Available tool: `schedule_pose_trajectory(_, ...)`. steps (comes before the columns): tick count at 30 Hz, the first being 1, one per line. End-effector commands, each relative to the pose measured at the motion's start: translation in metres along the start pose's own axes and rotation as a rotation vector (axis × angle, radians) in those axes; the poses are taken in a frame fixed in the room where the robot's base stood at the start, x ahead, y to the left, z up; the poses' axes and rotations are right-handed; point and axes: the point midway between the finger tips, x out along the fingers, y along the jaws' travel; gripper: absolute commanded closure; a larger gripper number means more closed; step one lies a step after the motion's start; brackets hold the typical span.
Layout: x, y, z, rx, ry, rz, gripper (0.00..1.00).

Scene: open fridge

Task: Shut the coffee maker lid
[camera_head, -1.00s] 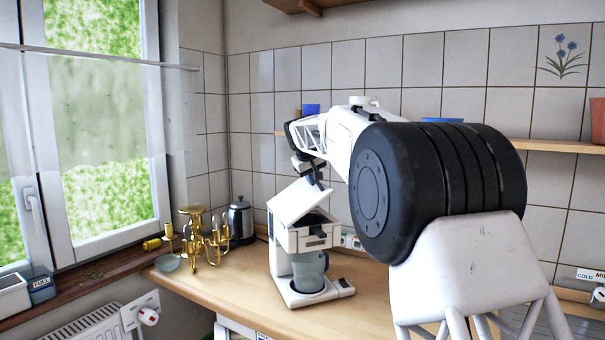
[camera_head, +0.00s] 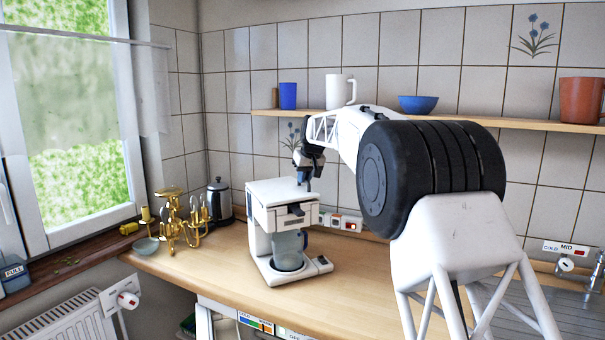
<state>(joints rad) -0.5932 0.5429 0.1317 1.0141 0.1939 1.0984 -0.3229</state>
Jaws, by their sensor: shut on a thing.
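The white coffee maker (camera_head: 258,229) stands on the wooden counter with a glass jug (camera_head: 289,251) inside it. Its lid (camera_head: 275,192) lies flat across the top, and I see no clear gap under it. My gripper (camera_head: 305,183) is at the right side of the lid, pointing down, with its fingers at the lid's edge. It is small and dark in this view and is shut on the lid; the exact contact is hard to see.
A brass candle holder (camera_head: 185,222), a glass bowl (camera_head: 146,246) and a kettle (camera_head: 219,202) stand left of the coffee maker.

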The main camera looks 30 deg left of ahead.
Motion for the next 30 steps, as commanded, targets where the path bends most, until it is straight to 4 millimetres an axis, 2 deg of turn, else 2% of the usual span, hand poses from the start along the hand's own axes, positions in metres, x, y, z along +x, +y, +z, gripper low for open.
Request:
schedule_pose_trajectory(7,0.003,0.003,0.002,0.001,0.001,0.002,1.00)
schedule_pose_trajectory(8,0.003,0.003,0.002,0.001,0.001,0.002,0.86)
schedule_pose_trajectory(13,0.003,0.002,0.001,0.000,0.000,0.002,0.61)
schedule_pose_trajectory(23,0.002,0.002,0.001,0.000,0.000,0.002,0.61)
schedule_pose_trajectory(30,-0.013,0.002,0.001,0.000,0.001,0.002,0.61)
